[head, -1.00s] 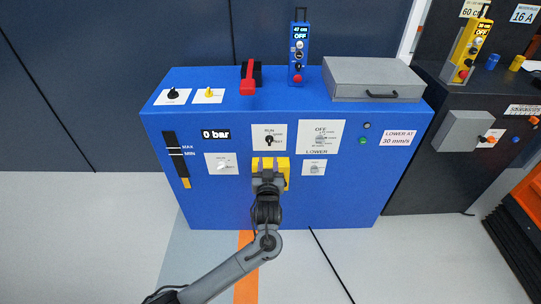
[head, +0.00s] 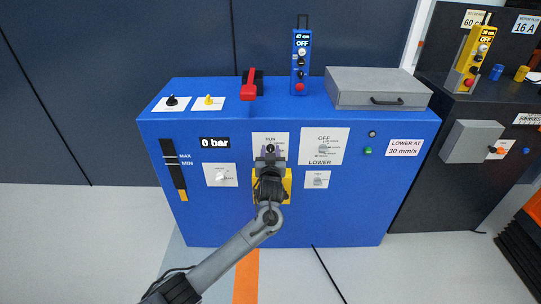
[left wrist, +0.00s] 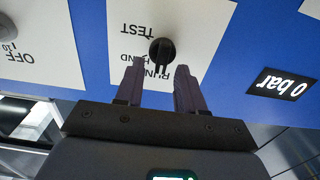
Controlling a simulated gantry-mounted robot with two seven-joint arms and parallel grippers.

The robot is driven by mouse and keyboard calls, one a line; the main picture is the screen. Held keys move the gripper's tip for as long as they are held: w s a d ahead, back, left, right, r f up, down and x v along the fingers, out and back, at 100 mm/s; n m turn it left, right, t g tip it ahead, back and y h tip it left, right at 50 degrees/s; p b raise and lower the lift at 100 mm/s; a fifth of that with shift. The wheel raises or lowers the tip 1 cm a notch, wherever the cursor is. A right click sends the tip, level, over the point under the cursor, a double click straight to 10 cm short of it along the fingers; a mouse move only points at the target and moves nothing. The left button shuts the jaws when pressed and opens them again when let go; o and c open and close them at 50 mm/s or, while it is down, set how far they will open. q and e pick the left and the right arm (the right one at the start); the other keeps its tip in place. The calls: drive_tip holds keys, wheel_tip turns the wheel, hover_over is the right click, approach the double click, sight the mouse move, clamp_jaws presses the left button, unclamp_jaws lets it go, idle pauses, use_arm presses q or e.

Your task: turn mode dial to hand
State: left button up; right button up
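The mode dial (head: 270,149) is a black knob on a white plate (head: 283,140) on the blue cabinet's front. In the left wrist view the dial (left wrist: 161,50) has RUN, HAND and TEST printed upside down around it. Its long part points down in that picture, towards the RUN side. HAND is partly hidden by a finger. My left gripper (head: 270,160) is in front of the plate. In the left wrist view the left gripper (left wrist: 158,66) is open, its two dark fingers apart with the dial's lower end near the gap. I cannot tell whether they touch it. My right gripper is out of view.
A yellow block (head: 287,186) sits just below the plate, partly behind my gripper. The OFF/LOWER plate (head: 335,138) is to the right, the 0 bar display (head: 214,143) to the left. A red lever (head: 249,90) and grey box (head: 378,88) are on top.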

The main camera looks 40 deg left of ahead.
use_arm(q)
drive_tip(key=shift+w, duration=0.1)
drive_tip(key=shift+c, duration=0.3)
clamp_jaws()
